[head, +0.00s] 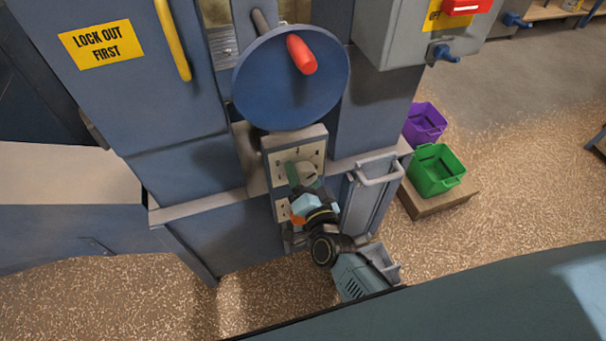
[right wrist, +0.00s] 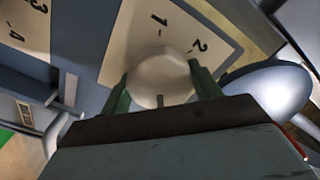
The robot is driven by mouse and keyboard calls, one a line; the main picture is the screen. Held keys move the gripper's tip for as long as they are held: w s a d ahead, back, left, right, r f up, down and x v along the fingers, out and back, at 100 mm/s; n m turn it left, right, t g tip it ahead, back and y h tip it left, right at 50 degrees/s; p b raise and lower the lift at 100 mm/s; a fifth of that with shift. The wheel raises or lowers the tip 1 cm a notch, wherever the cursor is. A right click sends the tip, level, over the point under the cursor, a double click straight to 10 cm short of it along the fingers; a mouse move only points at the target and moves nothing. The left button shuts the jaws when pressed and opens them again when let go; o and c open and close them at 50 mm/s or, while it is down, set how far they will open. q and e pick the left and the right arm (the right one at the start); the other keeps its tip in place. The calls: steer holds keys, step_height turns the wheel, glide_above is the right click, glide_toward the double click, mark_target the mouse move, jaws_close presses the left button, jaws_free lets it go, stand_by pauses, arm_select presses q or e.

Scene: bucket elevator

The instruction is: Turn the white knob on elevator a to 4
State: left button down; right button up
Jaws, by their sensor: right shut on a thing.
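The white knob (right wrist: 162,78) is a rounded pale shape on a cream dial plate (right wrist: 135,42) in the right wrist view. The numerals 1 and 2 show beside it; I cannot tell where the knob points. My right gripper (head: 304,176) reaches the dial plate (head: 308,147) on the blue elevator cabinet in the head view. Its two green fingers stand on either side of the knob and are shut on it. The gripper largely hides the knob in the head view. My left gripper is not in view.
A blue wheel (head: 285,90) with a red handle (head: 301,54) is just above the dial. A second cream plate marked 3 and 4 (right wrist: 28,22) shows in the wrist view. Purple (head: 424,122) and green (head: 436,170) bins stand to the right. A grey bucket-like part (head: 371,200) is beside the gripper.

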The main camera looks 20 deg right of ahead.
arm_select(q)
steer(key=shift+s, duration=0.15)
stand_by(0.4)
arm_select(e)
steer(key=o, duration=1)
steer(key=shift+c, duration=0.2)
steer(key=shift+s, duration=0.55)
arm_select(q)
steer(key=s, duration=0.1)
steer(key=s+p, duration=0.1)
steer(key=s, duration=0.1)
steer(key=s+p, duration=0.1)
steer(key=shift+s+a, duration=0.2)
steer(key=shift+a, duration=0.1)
arm_select(e)
steer(key=s, duration=1.2)
steer(key=shift+s+d, duration=0.2)
steer(key=shift+d, duration=0.05)
